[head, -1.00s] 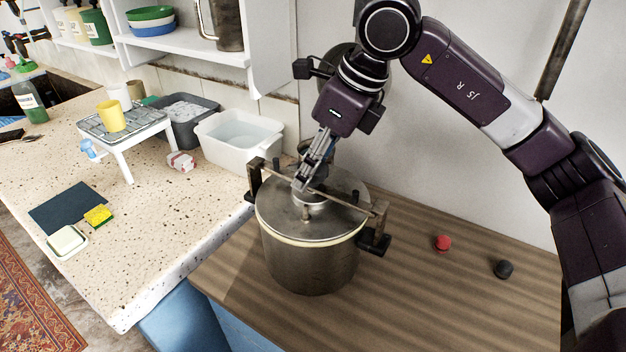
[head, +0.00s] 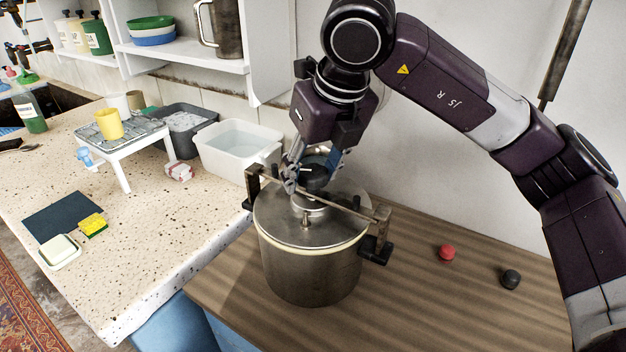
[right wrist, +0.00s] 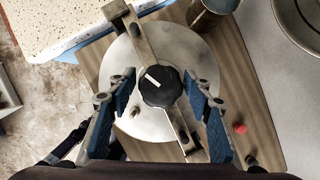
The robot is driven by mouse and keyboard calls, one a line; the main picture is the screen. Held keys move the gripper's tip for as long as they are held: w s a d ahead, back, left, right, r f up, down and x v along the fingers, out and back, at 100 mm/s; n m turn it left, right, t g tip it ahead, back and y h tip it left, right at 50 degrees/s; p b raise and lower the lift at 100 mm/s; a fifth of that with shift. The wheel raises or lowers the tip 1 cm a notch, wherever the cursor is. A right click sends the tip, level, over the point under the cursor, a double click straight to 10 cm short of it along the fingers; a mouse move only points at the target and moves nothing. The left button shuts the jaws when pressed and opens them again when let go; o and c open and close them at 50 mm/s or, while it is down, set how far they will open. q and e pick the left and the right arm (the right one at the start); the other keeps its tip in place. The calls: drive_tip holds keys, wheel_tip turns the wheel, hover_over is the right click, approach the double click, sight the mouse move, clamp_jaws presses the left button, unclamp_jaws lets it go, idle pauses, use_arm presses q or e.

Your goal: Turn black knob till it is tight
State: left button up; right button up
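The black knob (head: 313,176) with a white mark sits at the centre of the crossbar over a steel pot's lid. In the right wrist view the knob (right wrist: 160,87) lies between my right gripper's two blue-padded fingers, with a gap on each side. My right gripper (head: 312,170) is open and reaches down over the knob from above. The crossbar (head: 352,207) spans the round metal lid (head: 275,218) of the pot (head: 310,272), with a clamp at each end. My left gripper is not in view.
The pot stands on a wooden top (head: 430,310). A red knob (head: 447,253) and a loose black knob (head: 510,279) lie to its right. A white basin (head: 235,150) stands behind it to the left. A wall is close behind.

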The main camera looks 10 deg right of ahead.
drive_tip(key=shift+o, duration=1)
